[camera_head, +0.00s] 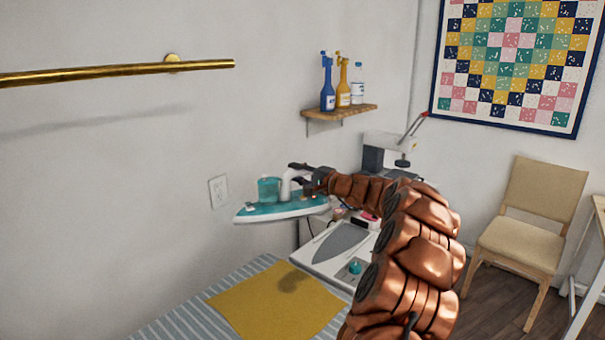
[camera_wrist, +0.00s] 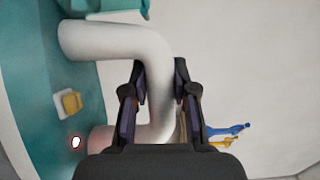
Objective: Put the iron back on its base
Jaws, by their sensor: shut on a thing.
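The iron (camera_head: 282,211) is teal and white and hangs in the air, its tip pointing left. My gripper (camera_head: 306,180) is shut on the iron's white handle. In the wrist view my gripper (camera_wrist: 158,100) has a finger on each side of the handle (camera_wrist: 105,40), with the iron's teal body (camera_wrist: 30,80) at the left. The base (camera_head: 340,247) is a light unit with a grey, iron-shaped plate, below and to the right of the iron. My arm hides its right part. The iron is apart from the base.
A yellow cloth (camera_head: 270,305) lies on the striped ironing board (camera_head: 180,322), with a shadow on it. A wooden shelf (camera_head: 340,111) with bottles is on the wall. A sewing machine (camera_head: 385,150) stands behind my arm. A chair (camera_head: 530,215) is at the right.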

